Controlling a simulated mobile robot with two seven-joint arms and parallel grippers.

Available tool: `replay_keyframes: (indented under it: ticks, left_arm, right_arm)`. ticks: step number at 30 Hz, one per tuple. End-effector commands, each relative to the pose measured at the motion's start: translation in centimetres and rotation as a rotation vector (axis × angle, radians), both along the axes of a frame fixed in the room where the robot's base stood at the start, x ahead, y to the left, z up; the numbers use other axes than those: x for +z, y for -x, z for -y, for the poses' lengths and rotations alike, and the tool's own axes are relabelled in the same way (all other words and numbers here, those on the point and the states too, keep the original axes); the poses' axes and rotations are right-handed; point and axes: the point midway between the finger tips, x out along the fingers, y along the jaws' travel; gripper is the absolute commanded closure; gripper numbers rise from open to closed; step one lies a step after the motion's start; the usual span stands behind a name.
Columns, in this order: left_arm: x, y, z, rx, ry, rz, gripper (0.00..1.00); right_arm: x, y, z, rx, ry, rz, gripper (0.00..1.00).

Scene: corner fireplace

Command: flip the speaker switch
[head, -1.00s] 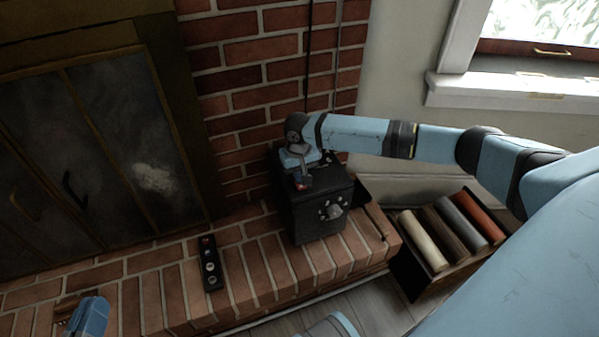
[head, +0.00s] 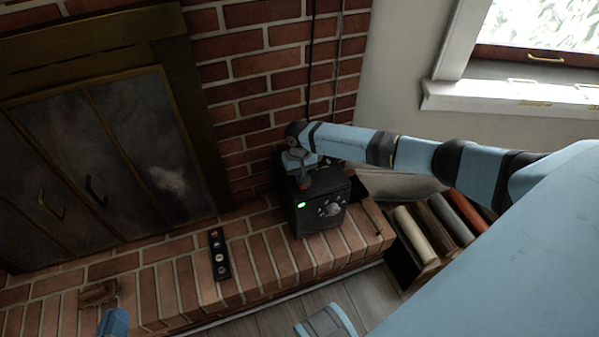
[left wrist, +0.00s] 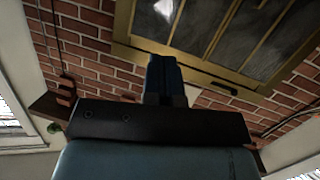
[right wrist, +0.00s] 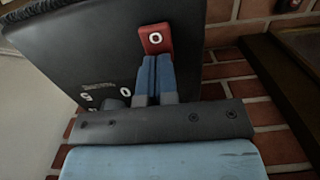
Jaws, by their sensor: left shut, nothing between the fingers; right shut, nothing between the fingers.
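The speaker (head: 335,190) is a black box standing on the brick hearth near the wall. A green light (head: 301,205) glows on its front face beside a round knob. In the right wrist view, the red switch (right wrist: 155,39), marked with a white ring, is on the speaker's dark face (right wrist: 90,50). My right gripper (right wrist: 155,60) is shut and empty, its fingertips right at the switch's lower edge; I cannot tell whether they touch. My right gripper (head: 302,180) is over the speaker's top in the head view. My left gripper (left wrist: 164,62) is shut and empty, away from the speaker.
A black remote-like panel (head: 219,254) lies on the brick hearth (head: 260,262) left of the speaker. The fireplace doors (head: 130,150) are at the left. A rack with several coloured rolls (head: 415,234) stands on the floor right of the hearth. Cables (head: 309,60) run down the brick wall.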

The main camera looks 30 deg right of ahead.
Motion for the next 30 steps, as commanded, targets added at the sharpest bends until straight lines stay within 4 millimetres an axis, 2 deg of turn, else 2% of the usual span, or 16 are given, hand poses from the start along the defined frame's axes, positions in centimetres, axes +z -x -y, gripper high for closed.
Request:
replay_keyframes:
  ticks: [3, 12, 23, 28, 30]
  left_arm:
    - [1.0, 0.0, 0.0, -0.001, 0.000, 0.000, 1.00]
    - [2.3, 0.0, 0.0, -0.001, 0.001, 0.001, 1.00]
    - [2.1, 0.0, 0.0, 0.000, 0.002, 0.001, 1.00]
    - [1.1, 0.7, -0.2, 0.028, 0.025, 0.013, 1.00]
    - [0.7, 0.9, -0.7, 0.039, -0.003, -0.029, 1.00]
  right_arm:
    - [0.4, 0.4, -0.1, 0.000, -0.001, -0.001, 1.00]
    - [0.6, 1.1, -0.3, 0.000, -0.001, 0.000, 1.00]
    - [0.5, 1.1, -0.3, 0.000, 0.000, 0.001, 1.00]
    - [0.5, 1.1, -0.3, 0.000, -0.001, 0.001, 1.00]
    - [1.5, 1.2, -0.2, -0.001, -0.001, 0.001, 1.00]
